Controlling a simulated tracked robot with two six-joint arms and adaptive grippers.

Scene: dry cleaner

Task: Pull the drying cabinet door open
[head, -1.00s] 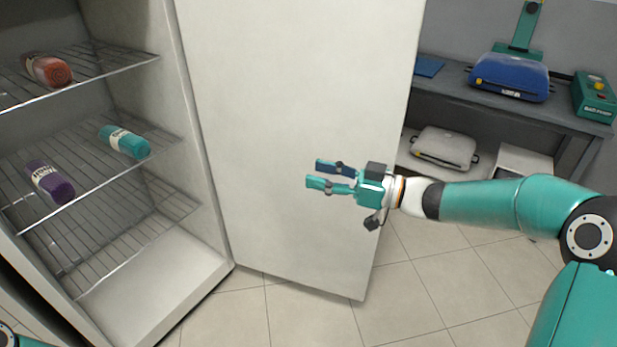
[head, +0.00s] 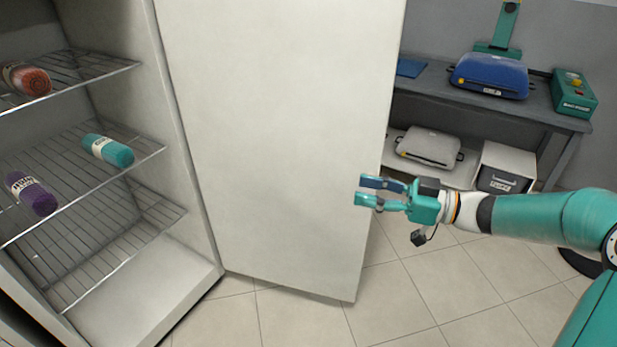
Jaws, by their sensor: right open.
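The drying cabinet door (head: 275,130) stands wide open, swung out to the right of the cabinet, with its plain pale face toward me. The cabinet (head: 150,285) is at the left, and its inside shows wire shelves. My right gripper (head: 358,190) is open and empty, its fingers pointing left near the door's free edge. The fingertips overlap that edge in the picture; I cannot tell whether they touch it. No handle shows on this side of the door. My left gripper is out of view.
A grey bench (head: 540,108) at the back right holds a blue case (head: 489,75) and a green box (head: 573,94). Tiled floor (head: 430,290) is clear.

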